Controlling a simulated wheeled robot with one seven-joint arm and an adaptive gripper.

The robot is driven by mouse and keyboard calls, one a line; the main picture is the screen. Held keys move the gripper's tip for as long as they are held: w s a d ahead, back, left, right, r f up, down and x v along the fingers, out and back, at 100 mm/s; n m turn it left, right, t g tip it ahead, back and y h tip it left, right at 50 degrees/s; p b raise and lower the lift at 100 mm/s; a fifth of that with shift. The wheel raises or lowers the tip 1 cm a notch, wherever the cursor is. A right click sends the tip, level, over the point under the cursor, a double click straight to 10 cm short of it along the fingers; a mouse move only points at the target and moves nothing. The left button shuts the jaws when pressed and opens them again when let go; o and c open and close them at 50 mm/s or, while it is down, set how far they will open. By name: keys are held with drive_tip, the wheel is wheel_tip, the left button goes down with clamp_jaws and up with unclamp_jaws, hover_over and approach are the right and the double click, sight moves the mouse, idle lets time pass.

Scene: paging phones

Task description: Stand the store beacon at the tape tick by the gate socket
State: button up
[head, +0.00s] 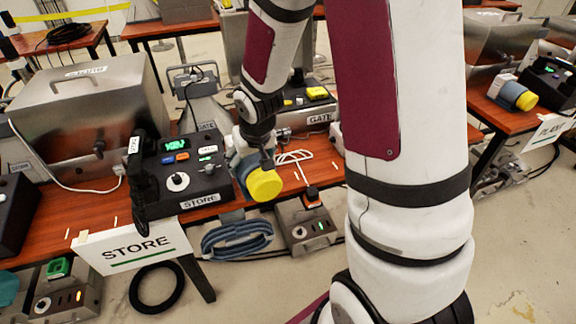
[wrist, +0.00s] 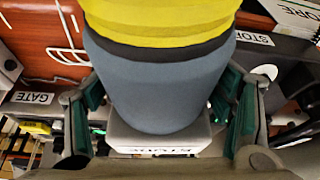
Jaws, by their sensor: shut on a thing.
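The store beacon has a yellow cap (head: 264,185) and a blue-grey body. My gripper (head: 255,150) is shut on it above the table, between the store phone and the gate unit. In the head view the beacon is tilted, cap toward the camera. In the wrist view the beacon (wrist: 158,85) fills the middle, with green finger pads at both sides and a pale base lettered STORE. The gate unit (head: 318,118) is behind and right of the gripper; its GATE label (wrist: 33,97) shows at left in the wrist view. I cannot clearly tell which pale mark is the gate tick.
The black store phone (head: 180,178) stands left of the gripper. A white looped cable (head: 294,157) lies on the wood to the right. A metal hooded case (head: 85,115) stands at left. A blue coil (head: 237,238) hangs below the table's front edge.

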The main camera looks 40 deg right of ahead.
drive_tip(key=shift+m+h, duration=0.3)
drive_tip(key=shift+m, duration=0.4)
drive_tip(key=shift+w+d+f+b, duration=0.6)
drive_tip(key=shift+w+d+f, duration=1.1)
drive_tip(key=shift+d, duration=1.35)
drive_tip(key=shift+w+d+f+b, duration=0.6)
drive_tip(key=shift+w+d+f, duration=1.1)
drive_tip(key=shift+d, duration=1.35)
drive_tip(key=shift+w+d+f+b, duration=0.6)
drive_tip(key=shift+w+d+f, duration=1.1)
drive_tip(key=shift+d, duration=1.35)
drive_tip(key=shift+s+f, duration=0.25)
drive_tip(key=shift+f, duration=0.1)
drive_tip(key=o, duration=1.9)
drive_tip(key=shift+s, duration=0.1)
drive_tip(key=shift+o, duration=0.2)
